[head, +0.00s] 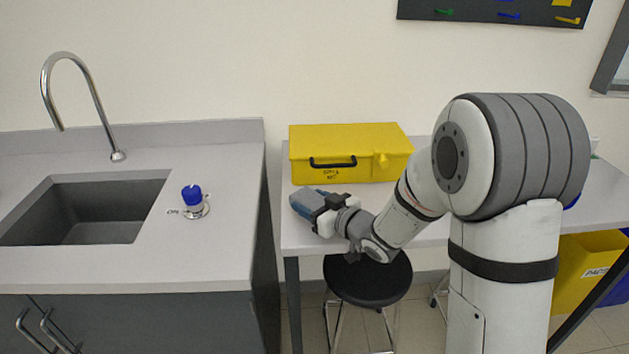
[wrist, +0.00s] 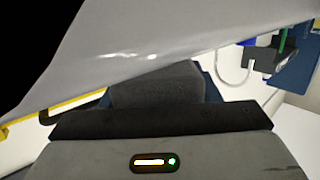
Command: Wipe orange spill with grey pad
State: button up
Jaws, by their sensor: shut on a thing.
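My gripper (head: 308,206) is over the front part of the table, just in front of the yellow case. In the wrist view, blue edges (wrist: 209,86) show behind a dark grey finger (wrist: 155,86). No orange spill shows in either view.
A yellow case (head: 350,158) with a black handle stands on the table (head: 292,240). A black stool (head: 368,282) is at its front. A sink (head: 85,210) and a blue-capped valve (head: 192,200) are on the left counter. A yellow bin marked PADS (head: 580,285) is under the table.

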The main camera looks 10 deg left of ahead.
jog(key=shift+r+p, duration=1.6)
jog(key=shift+r, duration=1.1)
